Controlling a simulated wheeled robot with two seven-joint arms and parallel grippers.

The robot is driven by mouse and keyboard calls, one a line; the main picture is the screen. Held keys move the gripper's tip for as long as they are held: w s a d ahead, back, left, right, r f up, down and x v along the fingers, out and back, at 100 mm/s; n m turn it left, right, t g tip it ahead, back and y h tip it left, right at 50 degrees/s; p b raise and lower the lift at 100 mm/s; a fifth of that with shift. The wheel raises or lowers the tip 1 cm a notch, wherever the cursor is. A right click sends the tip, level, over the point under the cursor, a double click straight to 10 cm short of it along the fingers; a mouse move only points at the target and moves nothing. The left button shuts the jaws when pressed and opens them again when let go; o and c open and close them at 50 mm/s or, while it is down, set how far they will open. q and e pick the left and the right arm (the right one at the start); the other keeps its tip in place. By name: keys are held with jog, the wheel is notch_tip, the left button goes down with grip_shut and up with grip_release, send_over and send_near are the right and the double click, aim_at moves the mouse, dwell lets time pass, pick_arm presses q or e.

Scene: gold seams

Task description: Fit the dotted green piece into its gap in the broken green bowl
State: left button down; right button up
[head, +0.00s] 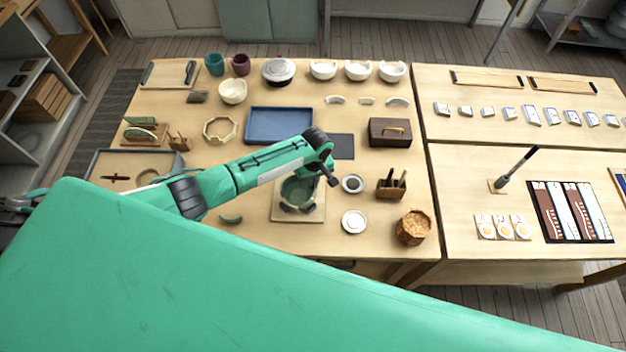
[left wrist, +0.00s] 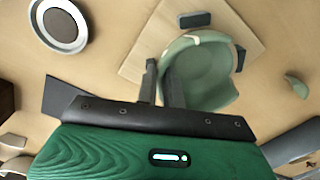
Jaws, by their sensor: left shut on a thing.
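The broken green bowl (head: 297,190) stands on a pale square board (head: 284,214), held among dark blocks. In the left wrist view the bowl (left wrist: 205,75) shows pale seam lines along its far rim and an uneven near rim. My left gripper (left wrist: 162,68) reaches down at the bowl's left rim, its two dark fingers close together and shut on a green piece, mostly hidden between them. I cannot make out dots on it. In the head view the left gripper (head: 322,180) is over the bowl's right side. Another loose green piece (head: 231,219) lies on the table, left of the board.
A blue tray (head: 279,124) and dark mat (head: 342,147) lie behind. Bare table shows around the loose piece.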

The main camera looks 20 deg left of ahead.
pick_arm(q)
jog(key=c, duration=1)
grip_release()
jog(key=shift+o, duration=0.2)
jog(key=shift+r, duration=3)
